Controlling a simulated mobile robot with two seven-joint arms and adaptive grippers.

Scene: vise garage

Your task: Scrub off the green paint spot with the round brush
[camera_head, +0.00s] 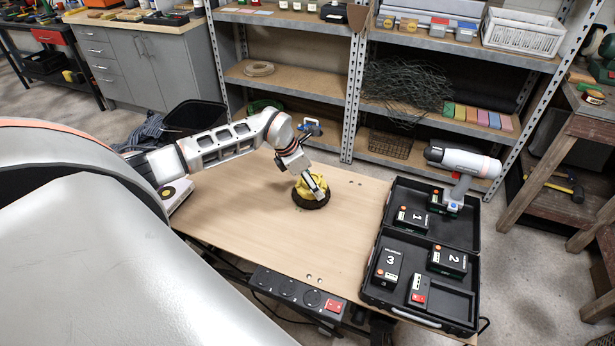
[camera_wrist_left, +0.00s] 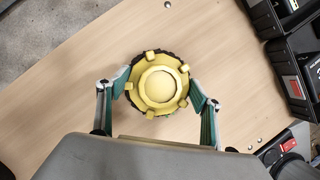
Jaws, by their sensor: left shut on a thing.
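The round brush (camera_head: 302,201) has a yellow body and a dark bristle ring. It sits on the wooden workbench (camera_head: 250,225), bristles down, near the middle of the bench. In the left wrist view the brush (camera_wrist_left: 160,87) shows from above, with a round yellow knob in its middle. My left gripper (camera_head: 317,187) reaches down over the brush and is shut on it, with one finger on each side of the yellow body in the wrist view (camera_wrist_left: 159,92). I cannot clearly see the green paint spot. My right gripper is out of view.
An open black case (camera_head: 372,292) with numbered boxes and a drill (camera_head: 462,160) stands at the bench's right end. A power strip (camera_head: 290,290) runs along the front edge. A yellow-and-white device (camera_head: 176,193) lies at the left. The bench around the brush is clear.

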